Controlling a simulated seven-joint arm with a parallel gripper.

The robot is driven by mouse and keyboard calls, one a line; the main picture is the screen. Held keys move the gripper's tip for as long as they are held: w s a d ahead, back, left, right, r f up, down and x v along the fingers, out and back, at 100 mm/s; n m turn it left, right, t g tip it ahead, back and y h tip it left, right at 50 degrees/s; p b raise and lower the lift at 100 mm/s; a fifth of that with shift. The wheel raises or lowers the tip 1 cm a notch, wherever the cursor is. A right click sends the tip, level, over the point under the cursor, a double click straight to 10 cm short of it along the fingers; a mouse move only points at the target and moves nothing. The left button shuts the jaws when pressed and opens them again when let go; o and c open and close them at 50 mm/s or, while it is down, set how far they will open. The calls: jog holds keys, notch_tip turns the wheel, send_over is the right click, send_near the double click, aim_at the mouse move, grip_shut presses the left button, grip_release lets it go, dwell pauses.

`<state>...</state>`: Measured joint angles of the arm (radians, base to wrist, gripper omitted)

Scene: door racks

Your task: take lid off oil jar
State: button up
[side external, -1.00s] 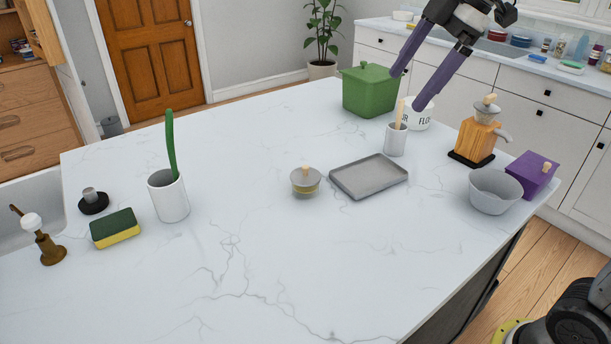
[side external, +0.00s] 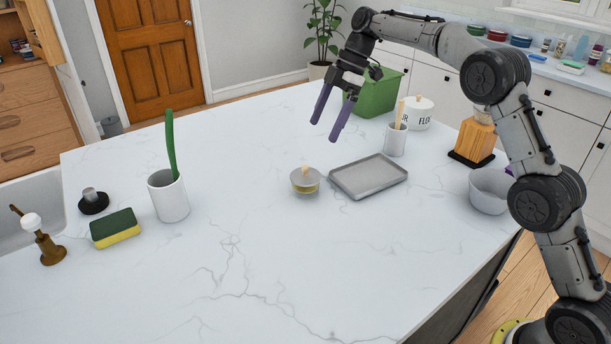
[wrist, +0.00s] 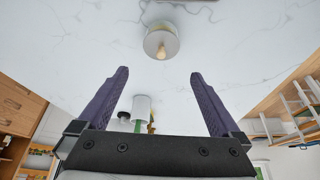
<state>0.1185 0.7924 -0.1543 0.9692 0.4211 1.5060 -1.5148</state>
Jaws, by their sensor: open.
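The oil jar (side external: 305,189) is a small glass jar with yellowish contents, standing on the white counter near its middle. Its lid (side external: 296,176) is a grey disc with a light wooden knob, and it sits on the jar. In the wrist view the lid (wrist: 161,42) shows near the top centre, beyond the fingertips. My gripper (side external: 327,128) is open and empty, with two purple fingers pointing down. It is above and behind the jar, apart from it. In the wrist view the gripper (wrist: 157,72) has its fingers spread wide.
A grey tray (side external: 368,178) lies just right of the jar. A white utensil cup (side external: 396,140), a flour canister (side external: 416,116), a green container (side external: 378,95) and a grey bowl (side external: 487,192) stand further right. A white cup (side external: 169,197) and sponge (side external: 115,229) are left. The front counter is clear.

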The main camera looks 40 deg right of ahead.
aim_at(305, 166)
jog(key=x, duration=0.6)
jog(key=shift+a+f, duration=0.15)
jog(key=shift+f, duration=0.05)
jog(key=shift+x, duration=2.8)
jog(key=shift+s+a+r, duration=0.1)
jog(key=shift+a, duration=0.05)
jog(key=c, duration=0.9)
jog(key=shift+c, duration=0.4)
jog(key=shift+r, duration=0.2)
